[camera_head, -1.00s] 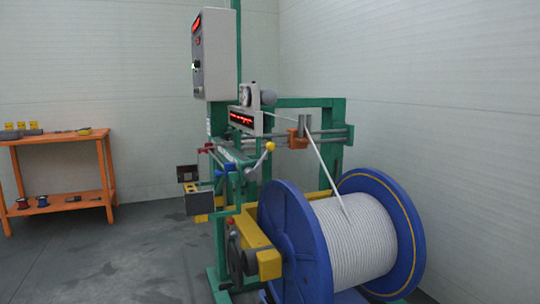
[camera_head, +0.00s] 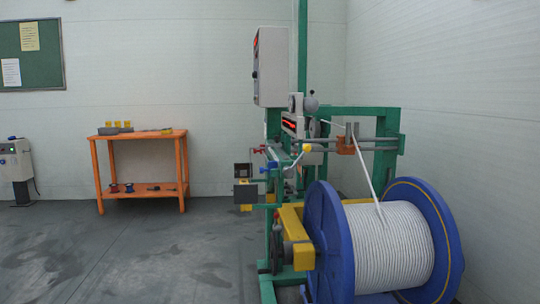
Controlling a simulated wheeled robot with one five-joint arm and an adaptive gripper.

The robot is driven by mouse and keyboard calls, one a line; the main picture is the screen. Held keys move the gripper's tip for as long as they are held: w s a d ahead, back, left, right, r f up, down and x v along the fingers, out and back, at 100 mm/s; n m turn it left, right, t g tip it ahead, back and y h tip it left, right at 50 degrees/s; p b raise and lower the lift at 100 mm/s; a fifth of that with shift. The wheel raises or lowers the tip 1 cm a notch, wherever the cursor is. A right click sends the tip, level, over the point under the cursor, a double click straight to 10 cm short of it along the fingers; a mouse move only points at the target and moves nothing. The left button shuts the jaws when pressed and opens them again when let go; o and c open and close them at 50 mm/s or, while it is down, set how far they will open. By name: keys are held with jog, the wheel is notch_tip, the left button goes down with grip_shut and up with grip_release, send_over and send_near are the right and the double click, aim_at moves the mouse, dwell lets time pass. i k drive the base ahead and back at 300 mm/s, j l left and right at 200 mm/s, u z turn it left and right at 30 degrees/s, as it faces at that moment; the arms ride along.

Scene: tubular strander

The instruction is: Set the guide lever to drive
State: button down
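The strander's take-up stand (camera_head: 300,200) is on the right. A lever with a yellow knob (camera_head: 307,148) sticks up toward the right at mid height on the stand. A dark grey ball (camera_head: 311,104) shows above it, beside a small dial. I cannot tell from labels which of these is the guide lever. An orange guide block (camera_head: 346,145) sits on horizontal bars, with white cable running down from it to the blue reel (camera_head: 330,245). My gripper is not in view.
A grey control box (camera_head: 271,67) is on the post above the levers. The blue reel blocks the right front. An orange table (camera_head: 170,134) stands at the back left, with a grey unit (camera_head: 15,160) farther left. The floor at left is open.

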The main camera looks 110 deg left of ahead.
aim_at(288, 171)
jog(key=i+j+u, duration=0.15)
jog(key=i+u, duration=1.05)
jog(key=u, duration=0.15)
jog(key=i+j+u, duration=0.1)
jog(key=i+u, duration=0.65)
jog(key=u, duration=0.15)
jog(key=i+l+u, duration=0.2)
jog(key=i+u, duration=0.35)
jog(key=u, duration=0.35)
jog(key=i+u, duration=0.15)
jog(key=u, duration=0.35)
jog(key=i+l+u, duration=0.1)
jog(key=u, duration=0.35)
jog(key=i+l+u, duration=0.1)
jog(key=u, duration=0.35)
jog(key=l+u, duration=0.2)
jog(key=u, duration=0.3)
jog(key=l+u, duration=0.2)
jog(key=u, duration=0.25)
jog(key=i+l+u, duration=0.1)
jog(key=l+u, duration=0.6)
jog(key=i, duration=0.05)
